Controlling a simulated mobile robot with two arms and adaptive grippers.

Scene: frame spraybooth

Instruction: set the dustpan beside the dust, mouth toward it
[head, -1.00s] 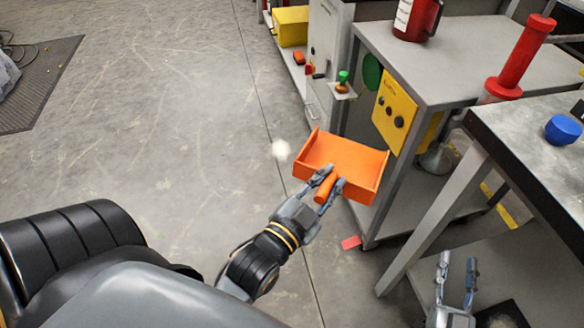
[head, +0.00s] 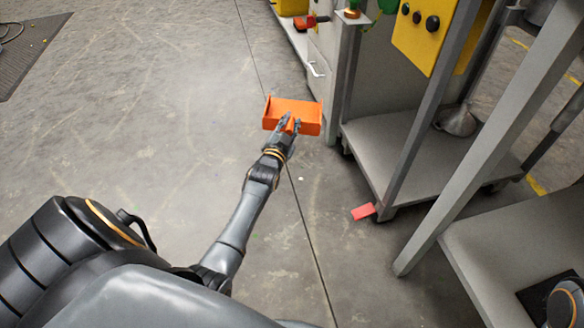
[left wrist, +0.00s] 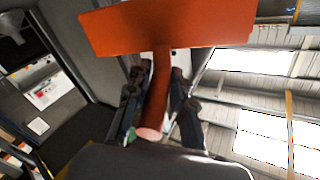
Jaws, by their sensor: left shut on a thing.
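The orange dustpan (head: 305,110) is in the middle of the head view, with its handle toward me and its wide side away. My left gripper (head: 290,124) is shut on the handle. The left wrist view shows the pan (left wrist: 175,28) across the top and the handle (left wrist: 156,90) between the fingers. I cannot tell whether the pan touches the floor. No dust pile shows clearly now; it may be behind the pan. One tiny white speck (head: 300,179) lies on the floor nearer me. My right gripper is not in view; only part of that arm shows at bottom right.
A metal cart (head: 430,150) stands right of the pan. A table leg (head: 490,135) slants down at right. A dark mat (head: 30,55) lies far left. The floor (head: 150,120) left of the pan is open.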

